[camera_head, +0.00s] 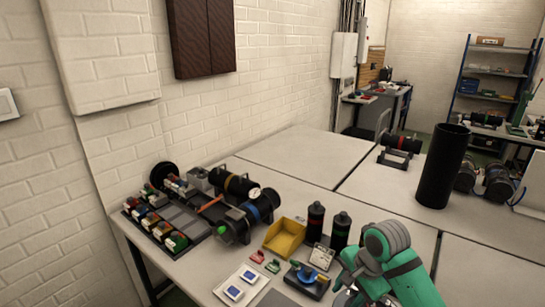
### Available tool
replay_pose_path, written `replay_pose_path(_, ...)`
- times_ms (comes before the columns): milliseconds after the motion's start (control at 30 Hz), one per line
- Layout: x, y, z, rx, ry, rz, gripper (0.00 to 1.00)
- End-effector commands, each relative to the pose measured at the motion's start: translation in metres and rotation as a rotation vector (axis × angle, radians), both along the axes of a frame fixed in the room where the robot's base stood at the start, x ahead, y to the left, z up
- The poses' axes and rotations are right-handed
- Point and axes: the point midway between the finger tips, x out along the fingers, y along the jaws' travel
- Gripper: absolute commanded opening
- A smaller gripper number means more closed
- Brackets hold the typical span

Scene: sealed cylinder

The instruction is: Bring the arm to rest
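My teal arm (400,272) shows at the lower right, bent over the front of the table. A grey metal part at its lower left, by the bottom edge, seems to be my gripper (345,297). Its fingers are cut off or too small to make out, so its opening and anything in it cannot be told. The sealed cylinder of the scene cannot be singled out; a tall black cylinder (442,166) stands upright on the table at the right, apart from my arm.
Close to my arm are a blue-topped fixture (307,279), two dark bottles (340,231) and a yellow bin (284,238). Dark cylinder assemblies (237,187) and a parts tray (170,240) fill the left. The table's middle (285,155) is clear. A brick wall stands behind.

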Motion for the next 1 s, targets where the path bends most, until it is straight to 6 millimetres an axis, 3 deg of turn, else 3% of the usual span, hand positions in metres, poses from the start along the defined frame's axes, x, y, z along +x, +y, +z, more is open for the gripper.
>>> replay_pose_path(167,0.023,0.053,-0.013,0.095,-0.116,0.078,0.4)
replay_pose_path(500,0.066,0.185,-0.026,0.319,-0.469,0.21,0.4)
replay_pose_path(700,0.073,0.24,-0.029,0.405,-0.665,0.217,0.4)
replay_pose_path(1000,0.059,0.291,-0.043,0.439,-0.911,0.162,0.4)
